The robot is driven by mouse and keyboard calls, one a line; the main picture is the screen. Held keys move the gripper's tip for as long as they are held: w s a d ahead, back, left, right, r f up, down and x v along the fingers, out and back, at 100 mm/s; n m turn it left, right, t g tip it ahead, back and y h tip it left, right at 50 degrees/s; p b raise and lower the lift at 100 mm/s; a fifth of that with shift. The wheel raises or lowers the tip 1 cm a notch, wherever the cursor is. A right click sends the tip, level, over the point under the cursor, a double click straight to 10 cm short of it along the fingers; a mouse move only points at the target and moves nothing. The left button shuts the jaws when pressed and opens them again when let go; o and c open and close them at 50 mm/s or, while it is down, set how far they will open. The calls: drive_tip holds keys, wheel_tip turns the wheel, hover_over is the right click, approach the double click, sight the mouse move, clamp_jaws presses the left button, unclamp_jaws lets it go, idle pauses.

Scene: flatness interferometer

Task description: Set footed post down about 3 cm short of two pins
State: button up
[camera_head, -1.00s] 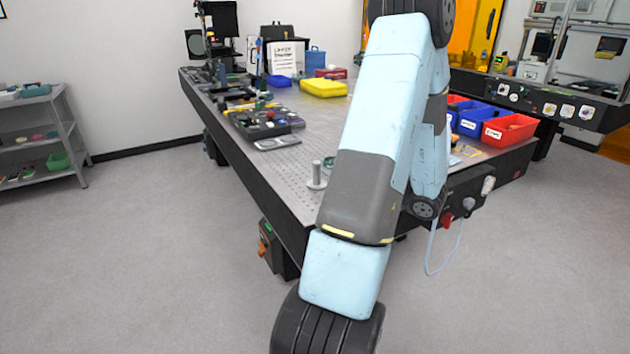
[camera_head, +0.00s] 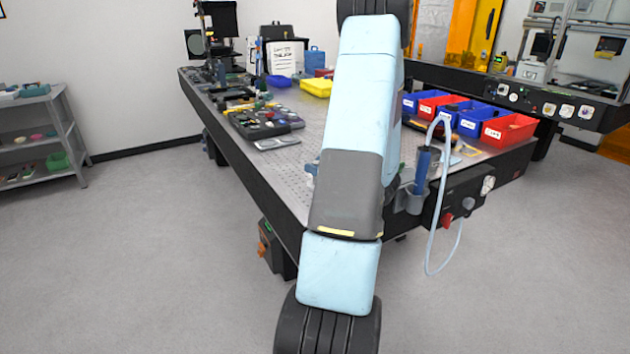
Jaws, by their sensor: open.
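The optical table (camera_head: 268,180) has a grey perforated top and runs away from me. My arm stands across the middle of the view and covers the table's near right part. My gripper is not visible in this view. The footed post cannot be made out now; my arm covers the spot near the front corner where a grey post stood. A small bluish shape peeks out at the arm's left edge there, too little to identify. The two pins cannot be made out.
A dark tray of parts (camera_head: 262,122) and a yellow case (camera_head: 316,87) lie farther back. Red (camera_head: 508,130) and blue (camera_head: 446,108) bins line the right side. A blue tool (camera_head: 422,165) with a looped cable hangs at the right edge. The left front strip is clear.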

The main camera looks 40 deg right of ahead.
drive_tip(key=shift+w+a, duration=0.1)
drive_tip(key=shift+w, duration=0.35)
clamp_jaws()
